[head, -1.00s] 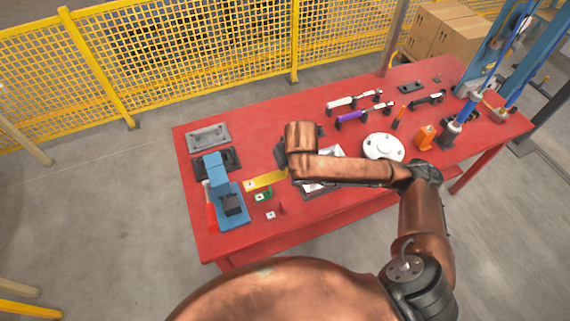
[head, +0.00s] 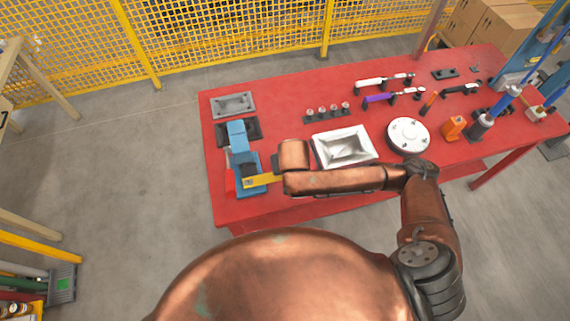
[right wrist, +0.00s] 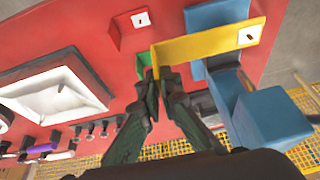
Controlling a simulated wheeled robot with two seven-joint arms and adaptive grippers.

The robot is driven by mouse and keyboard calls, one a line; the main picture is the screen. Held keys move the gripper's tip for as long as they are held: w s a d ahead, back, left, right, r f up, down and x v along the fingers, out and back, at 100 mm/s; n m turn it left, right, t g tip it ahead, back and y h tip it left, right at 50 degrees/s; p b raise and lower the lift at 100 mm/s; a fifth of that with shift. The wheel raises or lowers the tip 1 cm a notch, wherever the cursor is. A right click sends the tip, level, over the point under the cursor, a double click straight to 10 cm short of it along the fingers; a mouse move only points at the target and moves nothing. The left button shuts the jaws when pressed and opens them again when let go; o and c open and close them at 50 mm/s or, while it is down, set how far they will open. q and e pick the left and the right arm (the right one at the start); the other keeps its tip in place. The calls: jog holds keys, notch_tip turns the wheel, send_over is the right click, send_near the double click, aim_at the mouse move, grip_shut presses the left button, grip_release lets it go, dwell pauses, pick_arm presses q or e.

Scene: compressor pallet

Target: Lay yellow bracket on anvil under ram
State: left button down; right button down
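The yellow bracket (head: 262,181) is a flat strip with a hole near its free end and a bent tab at the other. My right gripper (right wrist: 153,76) is shut on that tab in the right wrist view; in the head view my forearm hides it. The bracket's strip (right wrist: 205,45) reaches across the front of the blue press (head: 239,150), over its base (right wrist: 215,14). The dark anvil block (head: 250,170) sits low on the press, just behind the strip. Whether the strip touches it, I cannot tell. My left gripper is not in view.
A silver tray (head: 345,147), a white round flange (head: 408,135) and a grey tray (head: 233,104) rest on the red table (head: 290,105). A red handle (head: 229,180) is beside the press.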

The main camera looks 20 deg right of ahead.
jog(key=shift+f, duration=1.7)
jog(key=shift+w, duration=0.15)
jog(key=shift+w+p, duration=0.95)
jog(key=shift+w, duration=0.75)
jog(key=shift+w+p, duration=0.8)
jog(key=shift+w, duration=0.8)
